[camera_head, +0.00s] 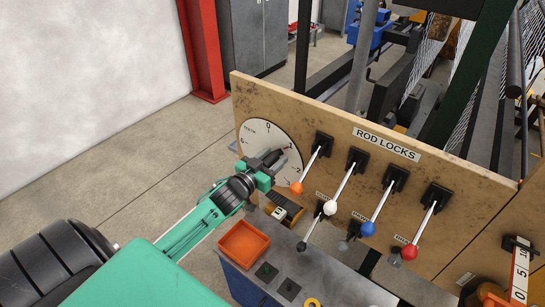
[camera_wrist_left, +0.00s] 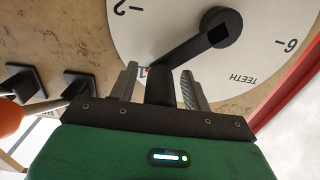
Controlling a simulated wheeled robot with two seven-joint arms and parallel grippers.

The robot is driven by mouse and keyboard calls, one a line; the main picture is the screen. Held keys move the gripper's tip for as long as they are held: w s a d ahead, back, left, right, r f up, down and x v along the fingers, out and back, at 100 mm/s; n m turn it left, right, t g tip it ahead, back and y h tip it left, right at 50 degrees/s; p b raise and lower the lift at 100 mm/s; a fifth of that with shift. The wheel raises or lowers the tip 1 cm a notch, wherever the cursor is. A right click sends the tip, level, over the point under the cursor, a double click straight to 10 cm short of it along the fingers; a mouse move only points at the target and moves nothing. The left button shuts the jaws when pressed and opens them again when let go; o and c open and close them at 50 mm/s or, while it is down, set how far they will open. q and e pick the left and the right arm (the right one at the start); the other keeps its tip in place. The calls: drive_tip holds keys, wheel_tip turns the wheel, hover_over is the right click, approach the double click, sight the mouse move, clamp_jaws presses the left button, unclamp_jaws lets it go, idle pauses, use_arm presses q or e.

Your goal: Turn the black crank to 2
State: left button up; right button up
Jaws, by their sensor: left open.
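A white round dial (camera_head: 258,139) marked TEETH is on the wooden panel; it is upside down in the left wrist view (camera_wrist_left: 165,25). A 2 and a 6 are readable there. The black crank (camera_wrist_left: 190,45) turns on a hub near the dial's middle and slants toward the dial's edge, between the 0 and the 2. My left gripper (camera_head: 270,160) is in front of the dial. In the left wrist view (camera_wrist_left: 160,88) its jaws are open, one finger on each side of the crank's black handle (camera_wrist_left: 158,88). Contact cannot be told. My right gripper is out of view.
The ROD LOCKS levers, with orange (camera_head: 297,188), white (camera_head: 330,207), blue (camera_head: 368,229) and red (camera_head: 410,252) knobs, stand close to the right of my left gripper. An orange tray (camera_head: 243,243) sits on the bench below. Floor to the left is clear.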

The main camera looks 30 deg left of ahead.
use_arm(q)
clamp_jaws()
drive_tip(key=shift+f, duration=0.1)
idle(0.3)
drive_tip(key=shift+d+f+m+b, duration=0.3)
drive_tip(key=shift+d+f+m, duration=0.3)
drive_tip(key=shift+m, duration=0.6)
drive_tip(key=shift+d+f+m+b, duration=0.2)
drive_tip(key=shift+f+m+b, duration=0.15)
drive_tip(key=shift+f+m, duration=0.6)
drive_tip(key=shift+d+f+m+b, duration=0.3)
drive_tip(key=shift+f+m, duration=0.3)
drive_tip(key=shift+m, duration=0.6)
drive_tip(key=shift+d+f+m+b, duration=0.15)
drive_tip(key=shift+f+m+b, duration=0.25)
drive_tip(key=shift+f+m, duration=0.55)
drive_tip(key=shift+r, duration=0.15)
